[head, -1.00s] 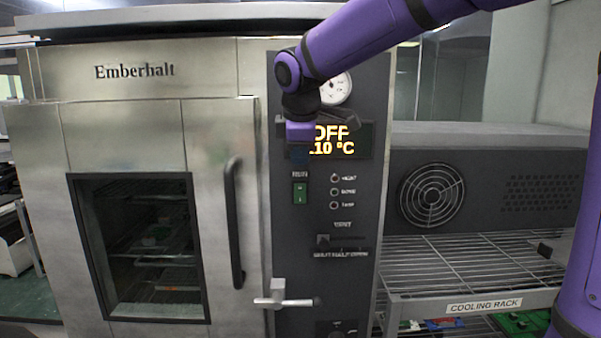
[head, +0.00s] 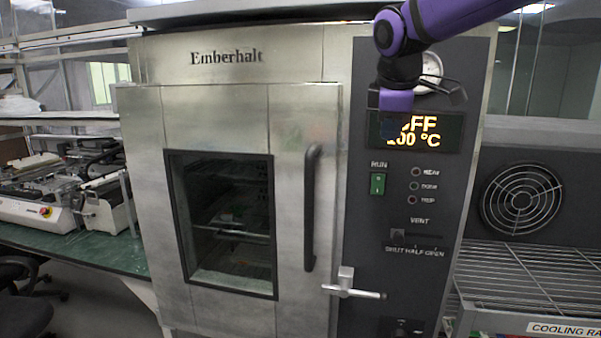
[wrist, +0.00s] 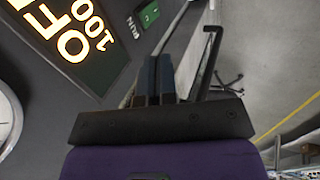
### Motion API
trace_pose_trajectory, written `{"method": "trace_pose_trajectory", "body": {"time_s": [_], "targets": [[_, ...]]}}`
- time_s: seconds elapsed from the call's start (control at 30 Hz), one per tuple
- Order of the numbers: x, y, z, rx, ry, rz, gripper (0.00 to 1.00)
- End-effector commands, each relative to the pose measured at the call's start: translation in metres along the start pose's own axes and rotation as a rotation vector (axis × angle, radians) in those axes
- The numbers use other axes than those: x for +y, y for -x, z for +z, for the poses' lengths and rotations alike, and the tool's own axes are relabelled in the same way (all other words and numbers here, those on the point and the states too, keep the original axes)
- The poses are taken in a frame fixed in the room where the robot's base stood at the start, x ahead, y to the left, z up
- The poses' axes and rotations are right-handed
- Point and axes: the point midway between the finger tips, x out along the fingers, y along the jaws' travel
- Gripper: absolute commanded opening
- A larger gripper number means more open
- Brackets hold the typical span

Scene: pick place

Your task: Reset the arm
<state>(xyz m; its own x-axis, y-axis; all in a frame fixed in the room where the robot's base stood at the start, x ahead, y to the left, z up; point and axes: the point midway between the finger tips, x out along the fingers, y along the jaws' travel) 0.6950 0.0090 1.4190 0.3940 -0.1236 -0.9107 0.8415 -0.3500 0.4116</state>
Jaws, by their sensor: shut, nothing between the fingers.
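My purple arm reaches in from the upper right of the head view. My gripper (head: 392,128) hangs in front of the oven's control panel (head: 362,284), hiding the left part of the lit display (head: 452,131). In the wrist view the two dark blue fingers (wrist: 154,78) are together, with nothing between them. The display reads OFF, with a temperature that looks like 100 °C. The oven door (head: 224,121) is closed, and its dark upright handle (head: 311,208) stands left of the panel.
The green RUN switch (head: 378,184) and the vent slider (head: 398,237) are below the display. A metal lever latch (head: 352,290) sticks out low on the panel. A wire cooling rack (head: 515,285) stands right of the oven. A green-topped bench (head: 118,255) with equipment stands left.

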Motion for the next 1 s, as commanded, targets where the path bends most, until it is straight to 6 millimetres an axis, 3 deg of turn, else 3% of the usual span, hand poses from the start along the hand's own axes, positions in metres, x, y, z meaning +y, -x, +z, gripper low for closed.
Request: {"method": "trace_pose_trajectory", "body": {"time_s": [0.3, 0.6, 0.8, 1.0], "targets": [[-0.085, 0.022, 0.083, 0.039, -0.462, -0.010, 0.00], [-0.181, 0.017, 0.147, 0.090, -0.935, -0.044, 0.00], [-0.225, 0.005, 0.168, 0.115, -1.149, -0.070, 0.00], [-0.238, 0.001, 0.174, 0.122, -1.217, -0.079, 0.00]]}}
